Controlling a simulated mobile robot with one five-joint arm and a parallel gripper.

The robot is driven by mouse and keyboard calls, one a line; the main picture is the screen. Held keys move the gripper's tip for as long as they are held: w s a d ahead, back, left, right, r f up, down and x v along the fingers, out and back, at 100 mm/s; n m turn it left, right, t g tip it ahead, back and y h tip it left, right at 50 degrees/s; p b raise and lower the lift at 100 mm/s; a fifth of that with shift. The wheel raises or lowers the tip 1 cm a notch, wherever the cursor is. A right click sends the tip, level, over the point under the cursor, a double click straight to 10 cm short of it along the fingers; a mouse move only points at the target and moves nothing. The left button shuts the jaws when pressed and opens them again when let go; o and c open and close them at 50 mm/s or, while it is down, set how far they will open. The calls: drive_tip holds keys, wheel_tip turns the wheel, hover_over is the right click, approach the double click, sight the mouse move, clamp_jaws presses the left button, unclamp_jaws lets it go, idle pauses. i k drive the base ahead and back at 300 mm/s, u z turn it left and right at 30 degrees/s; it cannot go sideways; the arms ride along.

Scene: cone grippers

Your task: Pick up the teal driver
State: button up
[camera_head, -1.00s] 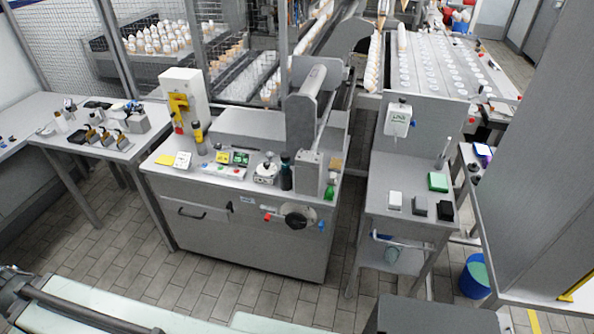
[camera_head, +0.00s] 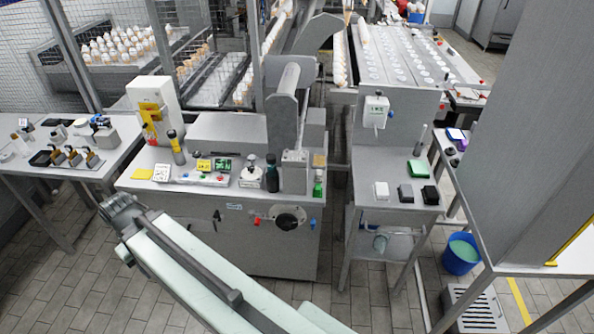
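I cannot single out a teal driver for certain. A small tool with a blue part (camera_head: 100,122) lies on the left table, too small to name. A dark teal upright bottle-like thing (camera_head: 272,178) stands on the grey machine's top. My pale green arm reaches up from the bottom edge toward the left, in front of the machine. Its grey jointed end is at the left, above the floor and apart from the tabletops. I make out no gripper fingers there.
The stand (camera_head: 390,205) at right holds small blocks. A blue bucket (camera_head: 461,254) stands on the floor. A tall grey panel (camera_head: 540,110) blocks the right.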

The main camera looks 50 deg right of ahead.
sight(271, 158)
drive_tip(key=z, duration=0.2)
drive_tip(key=i, duration=1)
